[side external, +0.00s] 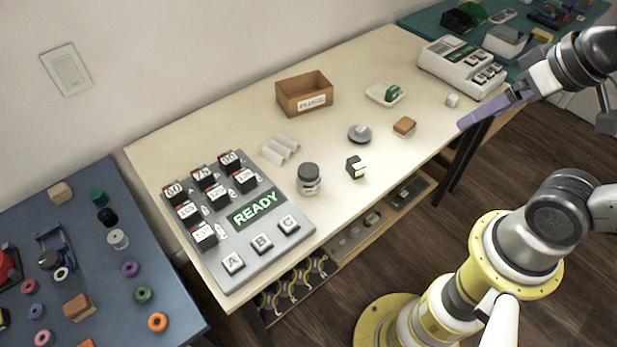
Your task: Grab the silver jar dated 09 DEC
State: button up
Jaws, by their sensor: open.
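A silver jar with a dark grey lid (309,179) stands upright on the cream table, right of the grey button console. It has a pale label, but its date is too small to read. A flat grey round piece (359,134) lies farther back to the right; I cannot tell whether it is a jar. My gripper (464,125) is at the table's right front edge, with purple fingers, well apart from the jar. It is open and nothing shows between the fingers.
The console (285,247) with a READY display fills the table's left end. A black-and-white cube (355,167) stands close right of the jar. The table's middle is fairly clear.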

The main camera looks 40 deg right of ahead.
notch_tip(320, 180, up, 3)
jog(key=w+m, duration=0.3)
jog(key=m, duration=0.1)
jog(key=m+g, duration=0.6)
jog(key=m, duration=0.7)
send_over(309, 178)
jog(key=w, duration=0.2)
jog(key=f, duration=1.3)
jog(key=d+f, duration=0.1)
jog(key=f, duration=0.6)
jog(key=shift+s+f, duration=0.15)
jog(key=shift+f, duration=0.2)
notch_tip(309, 178, down, 7)
jog(key=shift+r, duration=0.1)
jog(key=shift+d+f, duration=0.15)
jog(key=shift+f, duration=1.45)
jog(key=shift+d+f, duration=0.15)
jog(key=shift+f, duration=1.45)
